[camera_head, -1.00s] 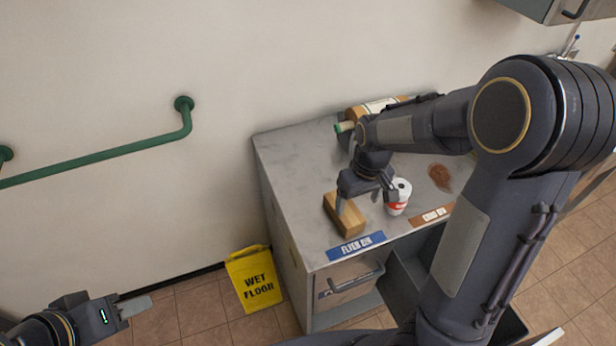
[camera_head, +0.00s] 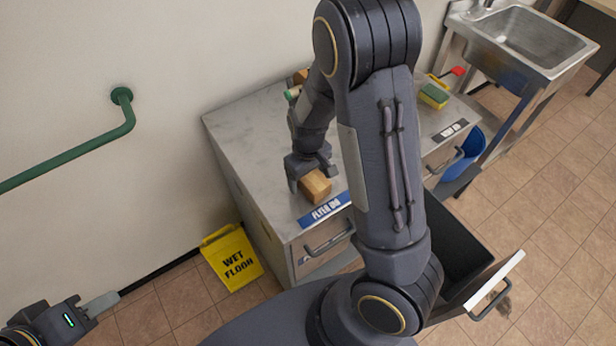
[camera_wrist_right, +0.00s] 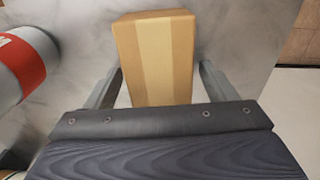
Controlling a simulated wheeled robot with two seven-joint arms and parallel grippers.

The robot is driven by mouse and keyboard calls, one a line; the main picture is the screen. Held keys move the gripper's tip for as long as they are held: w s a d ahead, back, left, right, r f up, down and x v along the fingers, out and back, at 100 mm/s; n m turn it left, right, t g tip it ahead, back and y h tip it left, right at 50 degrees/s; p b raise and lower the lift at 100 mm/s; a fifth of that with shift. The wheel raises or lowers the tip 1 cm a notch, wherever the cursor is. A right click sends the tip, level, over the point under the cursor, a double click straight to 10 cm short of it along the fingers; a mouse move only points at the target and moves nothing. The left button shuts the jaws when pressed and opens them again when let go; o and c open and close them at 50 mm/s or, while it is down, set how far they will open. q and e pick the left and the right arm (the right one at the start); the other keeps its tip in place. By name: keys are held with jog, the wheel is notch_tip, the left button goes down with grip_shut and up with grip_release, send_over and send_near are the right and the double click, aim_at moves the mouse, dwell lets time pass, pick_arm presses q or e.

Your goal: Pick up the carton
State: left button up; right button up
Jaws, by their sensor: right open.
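The carton, a small brown box with a lighter tape strip (camera_head: 316,187), lies on the grey cabinet top near its front edge, behind the "FLYER BIN" label. In the right wrist view the carton (camera_wrist_right: 156,58) sits between the two fingers, with a gap visible at the right finger. My right gripper (camera_head: 305,175) is open at the carton, and its far finger is partly hidden in the head view. My left gripper (camera_head: 104,303) is at the lower left, away from the cabinet; its finger gap cannot be made out.
A red-and-white can (camera_wrist_right: 20,65) lies left of the carton in the wrist view; my arm hides it in the head view. A pulled-out drawer (camera_head: 497,283) juts forward on the right. A yellow wet-floor sign (camera_head: 232,257) stands left.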

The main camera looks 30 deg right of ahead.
jog(key=c, duration=1.1)
jog(key=shift+o, duration=0.2)
jog(key=shift+r, duration=0.1)
